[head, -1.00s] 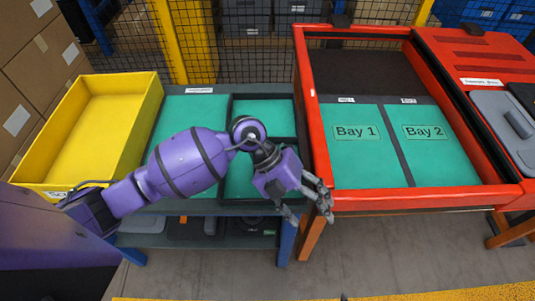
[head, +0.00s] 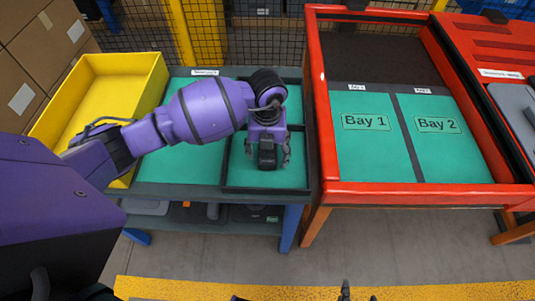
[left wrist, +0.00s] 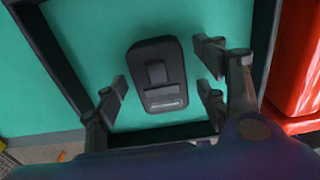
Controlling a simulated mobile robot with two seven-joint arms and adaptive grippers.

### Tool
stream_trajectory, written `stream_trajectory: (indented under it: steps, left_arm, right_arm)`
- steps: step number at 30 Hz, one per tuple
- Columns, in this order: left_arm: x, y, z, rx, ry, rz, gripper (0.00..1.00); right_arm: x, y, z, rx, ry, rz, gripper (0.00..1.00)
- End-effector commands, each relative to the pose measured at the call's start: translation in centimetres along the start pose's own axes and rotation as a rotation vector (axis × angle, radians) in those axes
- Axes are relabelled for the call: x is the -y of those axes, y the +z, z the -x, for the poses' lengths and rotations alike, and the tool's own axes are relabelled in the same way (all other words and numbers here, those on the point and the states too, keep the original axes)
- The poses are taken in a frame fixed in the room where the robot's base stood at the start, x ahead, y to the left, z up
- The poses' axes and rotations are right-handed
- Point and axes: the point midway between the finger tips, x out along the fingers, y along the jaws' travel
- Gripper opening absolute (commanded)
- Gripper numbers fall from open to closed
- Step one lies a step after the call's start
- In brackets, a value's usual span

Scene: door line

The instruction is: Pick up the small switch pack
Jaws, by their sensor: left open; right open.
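The small switch pack (left wrist: 158,72), a dark rounded block with a raised middle part and a pale strip, lies on a green mat in the left wrist view. My left gripper (head: 268,152) is open above the dark-rimmed compartment of the table in the head view. In the left wrist view its fingers stand on both sides of the pack, apart from it. In the head view I cannot tell the pack from the dark parts of the gripper over it. My right gripper (head: 300,296) shows only its fingertips at the bottom edge and is open.
A yellow bin (head: 88,78) stands left on the table. A red-framed table (head: 322,120) with green areas marked Bay 1 (head: 366,122) and Bay 2 (head: 438,125) stands to the right. The lower shelf (head: 180,215) holds dark items. Wire mesh stands behind.

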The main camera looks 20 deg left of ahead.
Motion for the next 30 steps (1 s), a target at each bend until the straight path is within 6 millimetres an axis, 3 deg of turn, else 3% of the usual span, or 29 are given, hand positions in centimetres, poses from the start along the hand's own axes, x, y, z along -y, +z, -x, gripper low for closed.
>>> stream_trajectory:
  steps: [8,20,30]
  left_arm:
    - [0.02,-0.02,-0.28,0.001,0.0,-0.001,0.64]
    - [0.02,-0.01,-0.25,0.001,-0.001,-0.001,0.12]
    - [0.05,0.07,0.45,0.002,-0.002,-0.001,0.12]
  right_arm:
    - [0.28,-0.11,-0.06,-0.002,0.001,-0.012,0.56]
    - [-0.13,-0.07,-0.05,-0.002,0.004,-0.005,0.56]
    - [-0.36,-0.13,0.0,-0.003,0.004,0.004,0.56]
